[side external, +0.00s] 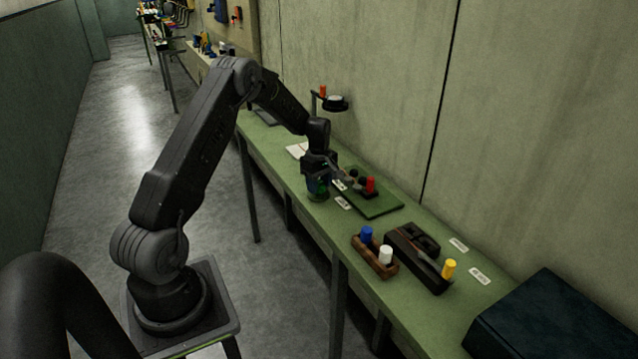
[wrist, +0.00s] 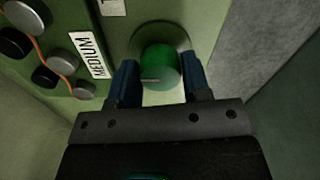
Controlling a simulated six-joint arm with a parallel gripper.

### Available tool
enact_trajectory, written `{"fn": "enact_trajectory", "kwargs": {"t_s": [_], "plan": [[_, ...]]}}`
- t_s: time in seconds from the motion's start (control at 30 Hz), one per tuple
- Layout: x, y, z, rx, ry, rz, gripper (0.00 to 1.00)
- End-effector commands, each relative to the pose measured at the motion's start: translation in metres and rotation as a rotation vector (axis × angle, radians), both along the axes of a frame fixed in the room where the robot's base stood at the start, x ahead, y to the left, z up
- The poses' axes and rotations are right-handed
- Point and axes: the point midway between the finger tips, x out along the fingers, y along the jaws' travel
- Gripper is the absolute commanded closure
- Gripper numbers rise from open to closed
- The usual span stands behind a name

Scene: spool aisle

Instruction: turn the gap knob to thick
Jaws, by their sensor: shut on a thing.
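The gap knob is a round green knob (wrist: 160,66) with a short pale line on its top, pointing toward the left finger in the wrist view. It sits on a wider round base. My gripper (wrist: 158,82) is shut on it, with one blue finger on each side. In the side view the green knob (side external: 319,195) shows at the bench's front edge, partly hidden by my gripper (side external: 318,181). A white label reading MEDIUM (wrist: 89,55) lies left of the knob. A second label (wrist: 114,7) is cut off at the top edge, its word unreadable.
A dark green board (side external: 378,204) with a red peg (side external: 370,185) and several round posts strung with orange wire lies beside the knob. A wooden block (side external: 375,261) with blue and white pegs, a dark holder (side external: 415,258) and a yellow peg (side external: 449,268) stand farther right.

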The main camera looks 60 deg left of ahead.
Motion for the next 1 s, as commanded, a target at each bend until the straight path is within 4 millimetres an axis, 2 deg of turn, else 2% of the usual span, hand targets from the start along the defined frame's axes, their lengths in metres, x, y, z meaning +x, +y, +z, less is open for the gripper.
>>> {"fn": "enact_trajectory", "kwargs": {"t_s": [0.1, 0.47, 1.0], "plan": [[-0.0001, 0.0000, 0.0002, 0.000, 0.001, 0.000, 0.80], [-0.0003, -0.0002, 0.0002, -0.001, 0.001, -0.073, 0.80], [-0.0011, -0.0003, 0.0001, -0.003, 0.000, -0.527, 0.80]]}}
